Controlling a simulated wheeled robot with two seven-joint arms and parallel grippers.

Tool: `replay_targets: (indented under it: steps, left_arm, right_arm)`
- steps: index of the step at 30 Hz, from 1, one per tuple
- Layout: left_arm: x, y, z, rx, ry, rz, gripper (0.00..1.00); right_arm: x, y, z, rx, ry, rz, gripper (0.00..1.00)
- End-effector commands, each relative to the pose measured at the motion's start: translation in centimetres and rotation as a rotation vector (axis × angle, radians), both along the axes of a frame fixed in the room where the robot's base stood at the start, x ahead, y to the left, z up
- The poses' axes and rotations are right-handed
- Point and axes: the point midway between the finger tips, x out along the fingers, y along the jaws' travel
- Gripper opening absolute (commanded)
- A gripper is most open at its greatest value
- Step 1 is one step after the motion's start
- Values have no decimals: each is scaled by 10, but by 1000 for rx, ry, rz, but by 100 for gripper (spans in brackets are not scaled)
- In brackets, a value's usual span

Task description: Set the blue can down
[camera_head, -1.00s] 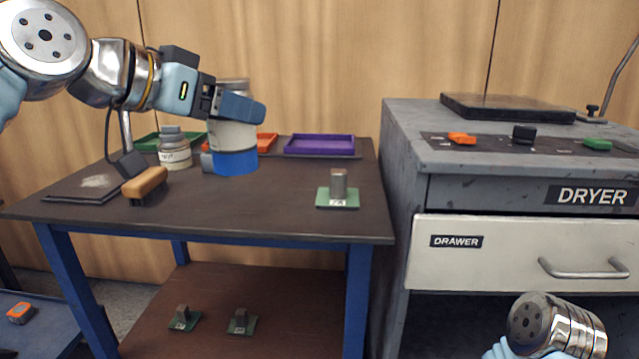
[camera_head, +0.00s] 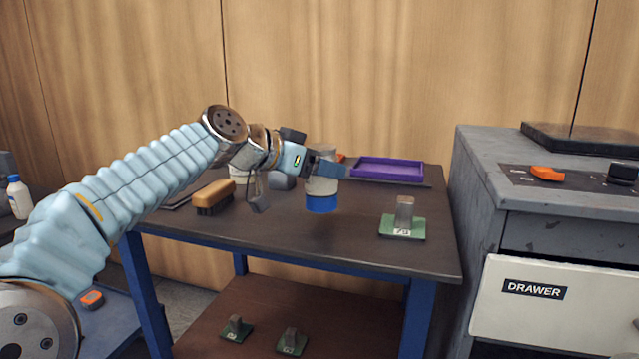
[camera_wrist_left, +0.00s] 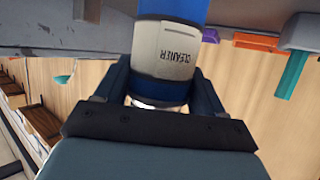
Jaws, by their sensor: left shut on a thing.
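The blue can (camera_head: 322,203) is a cylinder with a pale label and a blue band at its base. My left gripper (camera_head: 328,168) is shut on its upper part and holds it upright over the dark table top (camera_head: 290,235). I cannot tell for sure whether its base touches the table. In the left wrist view, the can (camera_wrist_left: 165,50) sits between the two fingers of my left gripper (camera_wrist_left: 160,90), with the word CLEANER on its label. My right gripper is not in view.
A purple tray (camera_head: 388,168) lies at the back of the table. A green plate with a metal block (camera_head: 403,222) stands to the right, a brush (camera_head: 213,196) to the left. A grey dryer with a drawer (camera_head: 545,290) is at the right. The table's front middle is clear.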

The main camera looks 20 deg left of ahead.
Motion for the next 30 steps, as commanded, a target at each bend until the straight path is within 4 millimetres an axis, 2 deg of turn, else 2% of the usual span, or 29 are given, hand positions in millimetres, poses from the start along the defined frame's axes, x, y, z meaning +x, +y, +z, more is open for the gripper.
replay_targets:
  steps: [1, 4, 18, 19, 23, 30]
  left_arm:
    - [2, 1, -13, -1, 2, 2, 24]
    - [1, 1, -27, 0, 0, 1, 24]
    - [1, 1, -35, -1, -2, 1, 24]
    - [1, 0, -34, 0, 0, 1, 73]
    - [1, 0, -34, 0, 0, 1, 93]
    - [1, 0, -34, 1, 1, 1, 95]
  right_arm:
    - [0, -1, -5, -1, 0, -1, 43]
    - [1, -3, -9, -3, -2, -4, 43]
    - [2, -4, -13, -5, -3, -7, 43]
    - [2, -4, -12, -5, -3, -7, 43]
    - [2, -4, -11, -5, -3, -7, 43]
    - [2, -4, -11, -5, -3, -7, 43]
